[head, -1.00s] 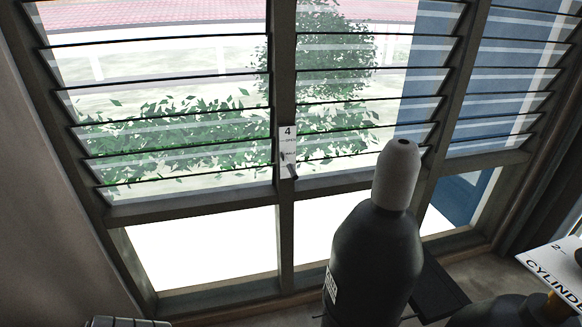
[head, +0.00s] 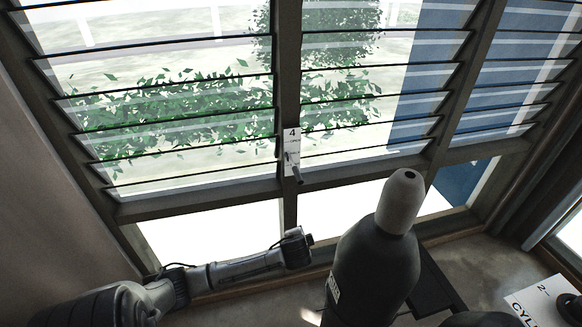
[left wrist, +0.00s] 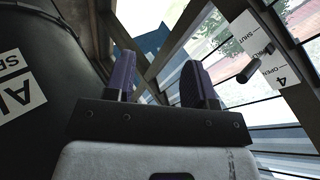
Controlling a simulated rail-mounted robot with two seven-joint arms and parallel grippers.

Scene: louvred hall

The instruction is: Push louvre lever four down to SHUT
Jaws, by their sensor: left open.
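Louvre lever four (head: 297,174) is a small dark handle on a white plate (head: 293,137) marked 4, fixed to the window's middle post. In the left wrist view the lever (left wrist: 249,70) juts out from the plate (left wrist: 240,34), whose OPEN and SHUT words show. I cannot tell exactly which mark it stands at. My left gripper (head: 305,249) is below the lever in the head view, apart from it. In the left wrist view the gripper's fingers (left wrist: 160,70) are spread and empty, with the lever to their right. My right gripper is not in view.
A dark gas cylinder (head: 370,265) with a pale cap stands right of my left gripper; it fills the left of the wrist view (left wrist: 35,110). A white cylinder sign (head: 548,300) is at lower right. Glass louvres (head: 180,110) flank the post.

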